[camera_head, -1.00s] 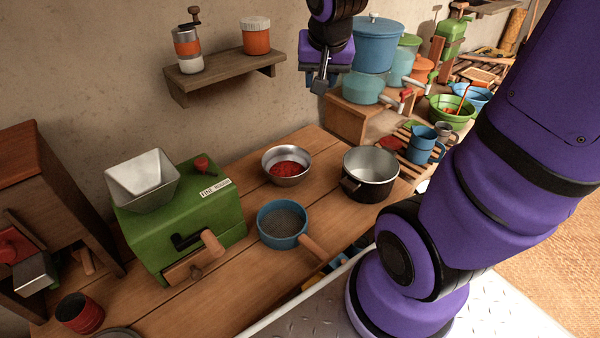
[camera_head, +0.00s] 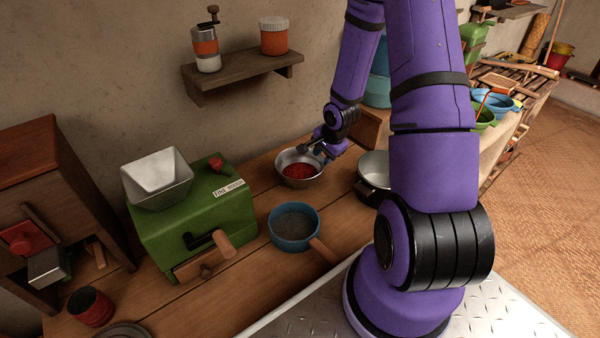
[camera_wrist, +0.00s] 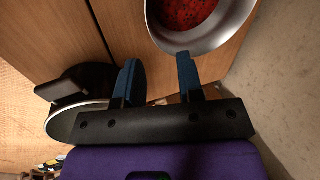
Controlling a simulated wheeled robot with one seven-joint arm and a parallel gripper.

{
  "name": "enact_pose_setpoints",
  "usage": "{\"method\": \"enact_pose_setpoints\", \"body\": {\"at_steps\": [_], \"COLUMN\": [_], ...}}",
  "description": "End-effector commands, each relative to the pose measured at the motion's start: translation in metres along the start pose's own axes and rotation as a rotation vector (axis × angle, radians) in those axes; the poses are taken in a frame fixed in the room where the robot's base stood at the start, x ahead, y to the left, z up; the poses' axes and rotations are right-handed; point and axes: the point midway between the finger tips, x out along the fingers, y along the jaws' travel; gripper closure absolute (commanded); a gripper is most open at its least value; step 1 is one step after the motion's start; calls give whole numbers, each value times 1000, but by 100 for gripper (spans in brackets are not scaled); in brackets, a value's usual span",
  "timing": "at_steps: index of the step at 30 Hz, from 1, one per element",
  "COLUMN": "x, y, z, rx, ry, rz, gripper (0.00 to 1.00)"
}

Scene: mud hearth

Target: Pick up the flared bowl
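The flared bowl (camera_head: 285,175) is a silver metal bowl with red contents, standing on the wooden counter near the wall. In the wrist view its flared rim (camera_wrist: 215,36) shows at the top, cut off by the picture edge. My gripper (camera_head: 313,149) is at the bowl's far right rim. In the wrist view my gripper (camera_wrist: 157,62) has its two blue fingers apart, with nothing held between them. The right fingertip overlaps the bowl's rim and the left fingertip is outside it. I cannot tell whether the right finger touches the bowl.
A dark-handled metal pot (camera_head: 373,176) stands right of the bowl, partly behind my arm. A blue pan (camera_head: 293,240) with a wooden handle stands in front. A green grinder (camera_head: 195,232) is at left. A wall shelf (camera_head: 243,75) hangs above.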

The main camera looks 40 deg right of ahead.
Motion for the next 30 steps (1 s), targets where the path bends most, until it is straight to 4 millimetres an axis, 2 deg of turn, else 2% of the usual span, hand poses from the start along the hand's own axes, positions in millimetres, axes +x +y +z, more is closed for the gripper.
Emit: {"method": "enact_pose_setpoints", "body": {"at_steps": [4,15,25,30], "x": [16,60,80,101], "y": [8,9,9,11], "z": [0,2,2,2], "rx": [50,60,59,58], "ry": [-22,-26,-25,-25], "rz": [-5,-6,-6,-5], "gripper": [65,65,65,65]}}
